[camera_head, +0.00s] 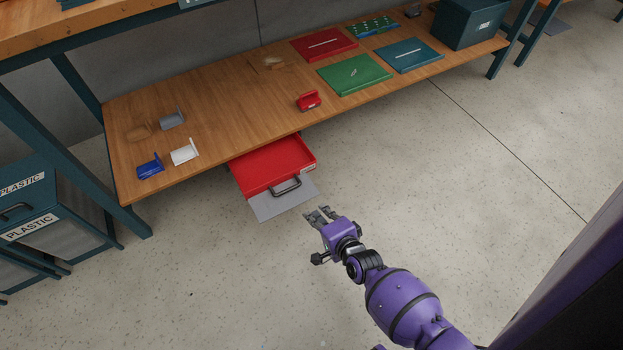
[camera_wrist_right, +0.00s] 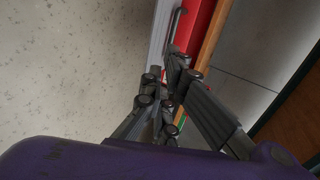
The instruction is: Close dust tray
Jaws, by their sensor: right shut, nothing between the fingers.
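The red dust tray (camera_head: 268,163) is pulled out from under the lower wooden shelf, with a dark handle (camera_head: 286,188) on its front and a grey plate (camera_head: 283,203) beneath it. My right gripper (camera_head: 320,214) is in front of the tray at its lower right, apart from the handle in the head view, shut and empty. In the right wrist view, the fingers (camera_wrist_right: 170,75) point toward the red tray (camera_wrist_right: 201,30) and its dark handle (camera_wrist_right: 175,25). My left gripper is not in view.
The wooden shelf (camera_head: 225,113) overhangs the tray. It holds a red block-like piece (camera_head: 308,100), blue, white and grey pieces at left, and flat coloured panels at right. Plastic bins (camera_head: 40,215) stand at left. The floor around the tray's front is clear.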

